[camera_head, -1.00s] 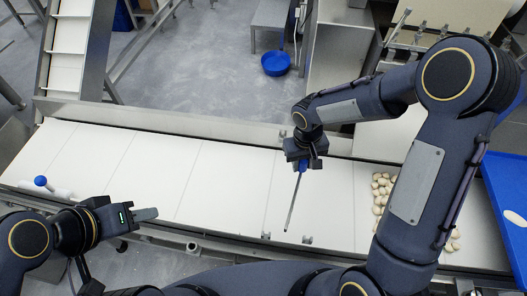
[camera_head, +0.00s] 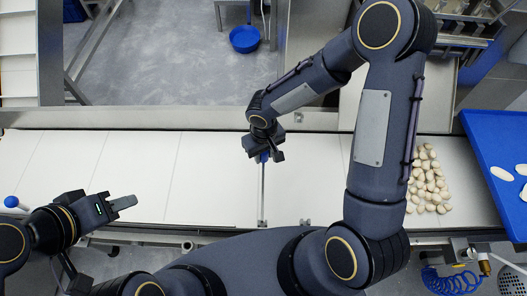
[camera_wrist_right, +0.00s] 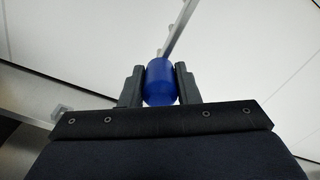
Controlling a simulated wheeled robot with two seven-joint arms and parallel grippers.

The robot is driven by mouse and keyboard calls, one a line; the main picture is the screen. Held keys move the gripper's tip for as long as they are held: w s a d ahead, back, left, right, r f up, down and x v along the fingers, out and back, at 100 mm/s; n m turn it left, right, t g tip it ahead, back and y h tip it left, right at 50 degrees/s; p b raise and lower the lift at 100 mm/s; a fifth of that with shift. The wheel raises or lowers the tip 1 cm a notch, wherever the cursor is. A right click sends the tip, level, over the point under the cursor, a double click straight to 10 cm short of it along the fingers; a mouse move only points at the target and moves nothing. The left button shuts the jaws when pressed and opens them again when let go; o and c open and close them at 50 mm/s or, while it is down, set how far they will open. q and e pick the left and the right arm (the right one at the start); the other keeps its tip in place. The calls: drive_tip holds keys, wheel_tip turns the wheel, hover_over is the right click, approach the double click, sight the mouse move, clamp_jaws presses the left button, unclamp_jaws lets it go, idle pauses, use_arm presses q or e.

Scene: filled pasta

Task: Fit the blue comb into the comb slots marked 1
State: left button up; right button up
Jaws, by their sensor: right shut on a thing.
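My right gripper (camera_head: 264,156) is shut on the blue handle of the blue comb (camera_head: 263,190), above the white conveyor. The comb's long thin metal bar runs toward the belt's near edge. Its near end overlaps a small bracket (camera_head: 262,223) there; I cannot tell whether it is seated in it. In the right wrist view the blue handle (camera_wrist_right: 160,84) sits between both fingers. Another small bracket (camera_head: 305,222) stands to the right on the near rail. No slot number is readable. My left gripper (camera_head: 122,203) is over the belt's near left edge; its finger gap is not visible.
A blue-knobbed handle (camera_head: 11,202) lies at the belt's far left. Pasta pieces (camera_head: 428,180) are heaped on the belt at right. A blue tray (camera_head: 490,140) with pale pieces is farther right. The belt (camera_head: 205,175) between my grippers is clear.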

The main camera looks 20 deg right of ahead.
drive_tip(key=shift+b, duration=0.8)
idle(1.4)
drive_tip(key=shift+f+b, duration=0.5)
drive_tip(key=shift+b, duration=0.1)
